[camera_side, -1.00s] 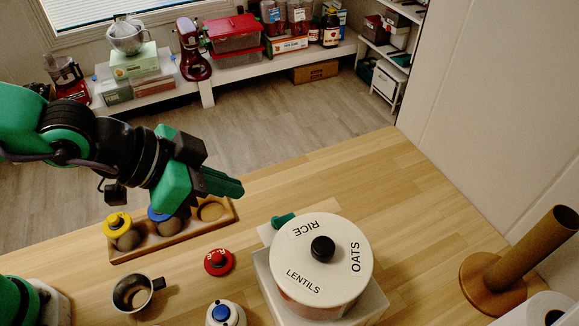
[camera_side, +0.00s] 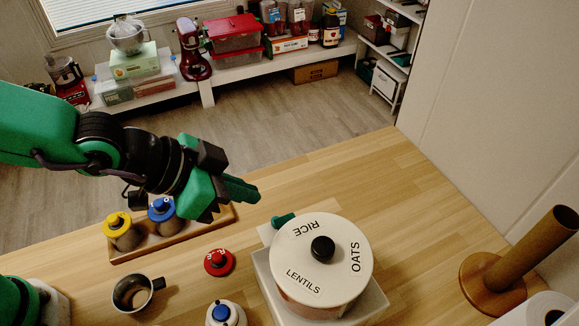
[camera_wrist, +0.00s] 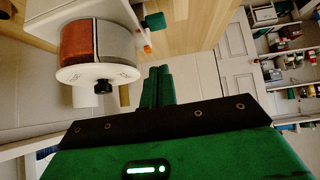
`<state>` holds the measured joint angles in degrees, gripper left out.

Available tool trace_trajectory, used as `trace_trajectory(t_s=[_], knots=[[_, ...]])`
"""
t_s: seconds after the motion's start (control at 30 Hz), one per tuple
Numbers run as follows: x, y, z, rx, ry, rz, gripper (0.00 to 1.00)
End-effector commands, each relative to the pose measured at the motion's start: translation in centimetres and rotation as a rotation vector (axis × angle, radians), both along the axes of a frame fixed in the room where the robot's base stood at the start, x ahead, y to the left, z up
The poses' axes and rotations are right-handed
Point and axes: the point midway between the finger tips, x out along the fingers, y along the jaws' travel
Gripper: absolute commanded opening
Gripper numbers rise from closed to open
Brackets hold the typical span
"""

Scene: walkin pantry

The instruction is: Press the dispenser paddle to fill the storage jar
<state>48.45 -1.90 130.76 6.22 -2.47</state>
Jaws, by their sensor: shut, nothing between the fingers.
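The dispenser (camera_side: 318,275) is a round drum with a white lid marked RICE, OATS and LENTILS and a black knob. Its green paddle (camera_side: 284,219) sticks out at the back left. In the wrist view the drum (camera_wrist: 80,42) shows orange and grey contents, with the green paddle (camera_wrist: 155,20) beside it. My gripper (camera_side: 249,192) is shut and empty, above the counter, left of and apart from the paddle. Its green fingers (camera_wrist: 159,72) also show in the wrist view. Jars with yellow (camera_side: 117,222) and blue (camera_side: 161,208) lids stand in a wooden tray; I cannot tell which jar is the storage jar.
A red lid (camera_side: 219,262), a metal cup (camera_side: 133,292) and a jar with a blue knob (camera_side: 224,314) are on the front of the counter. A wooden paper-roll stand (camera_side: 492,283) is at right. The counter behind the dispenser (camera_side: 345,175) is clear.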

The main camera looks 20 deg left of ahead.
Motion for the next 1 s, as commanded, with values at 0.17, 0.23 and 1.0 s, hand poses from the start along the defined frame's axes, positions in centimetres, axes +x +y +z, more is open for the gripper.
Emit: trace_trajectory(t_s=[0.17, 0.23, 1.0], knots=[[0.9, -0.9, -1.3, 0.002, 0.000, 0.001, 0.00], [1.2, -1.2, -1.8, 0.002, 0.000, 0.001, 0.00], [3.5, -3.5, -8.2, 0.003, -0.001, 0.003, 0.00]])
